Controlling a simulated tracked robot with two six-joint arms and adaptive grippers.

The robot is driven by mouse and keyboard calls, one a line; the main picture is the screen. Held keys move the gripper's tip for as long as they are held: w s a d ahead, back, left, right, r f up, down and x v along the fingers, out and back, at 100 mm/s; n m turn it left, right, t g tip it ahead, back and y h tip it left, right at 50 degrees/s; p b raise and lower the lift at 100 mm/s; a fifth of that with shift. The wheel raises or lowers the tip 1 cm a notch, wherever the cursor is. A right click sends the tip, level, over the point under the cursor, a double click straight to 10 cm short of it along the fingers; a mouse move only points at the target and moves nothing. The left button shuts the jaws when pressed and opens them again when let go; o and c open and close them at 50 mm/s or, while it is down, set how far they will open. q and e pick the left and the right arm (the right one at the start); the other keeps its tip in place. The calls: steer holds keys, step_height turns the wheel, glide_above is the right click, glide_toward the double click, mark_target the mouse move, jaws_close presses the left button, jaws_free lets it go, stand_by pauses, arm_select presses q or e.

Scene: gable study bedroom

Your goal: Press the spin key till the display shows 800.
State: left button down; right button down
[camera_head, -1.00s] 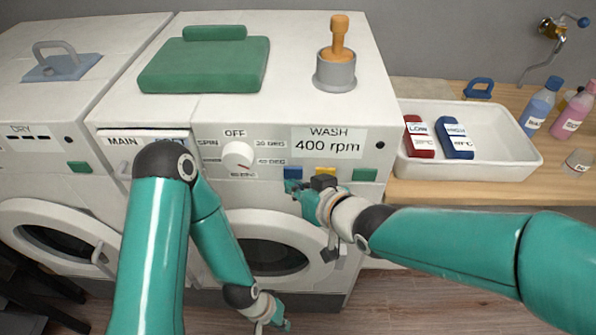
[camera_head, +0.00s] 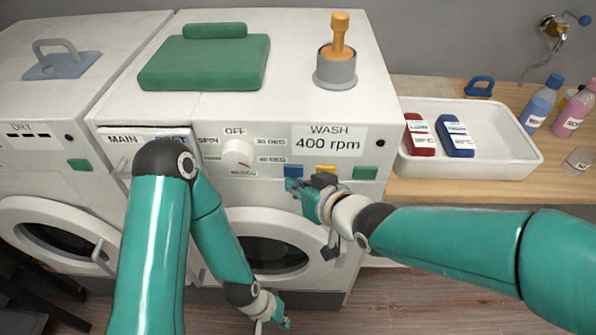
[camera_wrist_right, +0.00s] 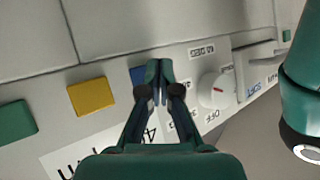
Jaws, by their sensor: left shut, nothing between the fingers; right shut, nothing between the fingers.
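The washer's display (camera_head: 328,144) reads "WASH 400 rpm". Below it are a blue key (camera_head: 293,170), a yellow key (camera_head: 325,171) and a green key (camera_head: 365,173); I cannot read any label on them. My right gripper (camera_head: 290,185) is shut and empty, its tips at the blue key's lower edge. In the right wrist view the shut fingertips (camera_wrist_right: 158,68) partly cover the blue key (camera_wrist_right: 137,76); I cannot tell whether they touch it. My left gripper (camera_head: 284,323) is shut and empty, low in front of the washer near the floor.
A white dial (camera_head: 237,154) with a red mark sits left of the keys. The round door (camera_head: 310,262) is below. A dryer (camera_head: 50,140) stands at left. At right, a white tray (camera_head: 500,171) holds red and blue packs on the wooden counter (camera_head: 440,190).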

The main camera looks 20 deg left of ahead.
steer(key=shift+w+a+r+p, duration=0.1)
steer(key=shift+w+a+p, duration=0.1)
steer(key=shift+w, duration=0.15)
steer(key=shift+w+a+p, duration=0.1)
steer(key=shift+w+p, duration=0.1)
steer(key=shift+w, duration=0.1)
stand_by(0.9)
steer(key=shift+d, duration=0.1)
steer(key=shift+s+d+b, duration=0.2)
steer(key=shift+s+b, duration=0.45)
steer(key=shift+s, duration=0.1)
steer(key=s+b, duration=0.2)
steer(key=s+d+b, duration=0.1)
steer(key=s+b, duration=0.1)
steer(key=s, duration=0.1)
steer(key=shift+d, duration=0.15)
stand_by(0.4)
stand_by(0.6)
